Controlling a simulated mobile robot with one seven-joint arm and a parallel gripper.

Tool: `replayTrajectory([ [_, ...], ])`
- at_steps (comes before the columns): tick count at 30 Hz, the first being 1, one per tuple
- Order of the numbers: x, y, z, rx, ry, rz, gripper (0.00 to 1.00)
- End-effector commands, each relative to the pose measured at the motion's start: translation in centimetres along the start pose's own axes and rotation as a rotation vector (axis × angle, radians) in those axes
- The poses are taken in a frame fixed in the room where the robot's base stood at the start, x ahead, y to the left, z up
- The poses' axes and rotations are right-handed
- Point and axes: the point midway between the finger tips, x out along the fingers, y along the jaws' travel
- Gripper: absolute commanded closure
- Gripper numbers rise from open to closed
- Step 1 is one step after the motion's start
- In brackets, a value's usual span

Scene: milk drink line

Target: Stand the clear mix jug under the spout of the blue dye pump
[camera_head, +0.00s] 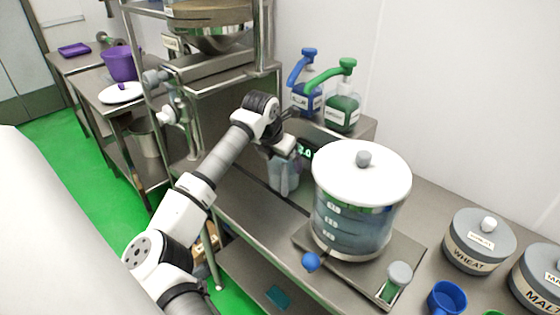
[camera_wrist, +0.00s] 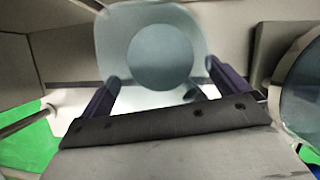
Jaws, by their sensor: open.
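The clear mix jug (camera_head: 284,178) stands upright on the steel counter, in front of a box with a lit green display and left of the big tank. In the wrist view the jug (camera_wrist: 160,50) shows as a pale round vessel from above. My gripper (camera_wrist: 162,76) is open, with one dark finger on each side of the jug's near edge; I cannot tell whether they touch it. In the head view my gripper (camera_head: 287,154) is at the jug's top and partly hides it. The blue dye pump (camera_head: 305,98) stands on the raised shelf behind, its spout pointing left and down.
A green pump bottle (camera_head: 342,112) stands right of the blue one. A large white-lidded tank (camera_head: 358,205) stands close right of the jug. A steel rack (camera_head: 200,90) rises at left. Wheat (camera_head: 478,242) and malt tins and a blue cup (camera_head: 447,298) are at right.

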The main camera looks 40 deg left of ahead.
Motion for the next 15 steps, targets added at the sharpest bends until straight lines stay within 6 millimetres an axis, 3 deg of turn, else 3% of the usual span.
replayTrajectory([
  [9,-6.6,0.1,-0.1,0.0,-0.001,0.006,0.0],
  [15,-9.8,0.1,-0.1,0.0,-0.001,0.003,0.0],
])
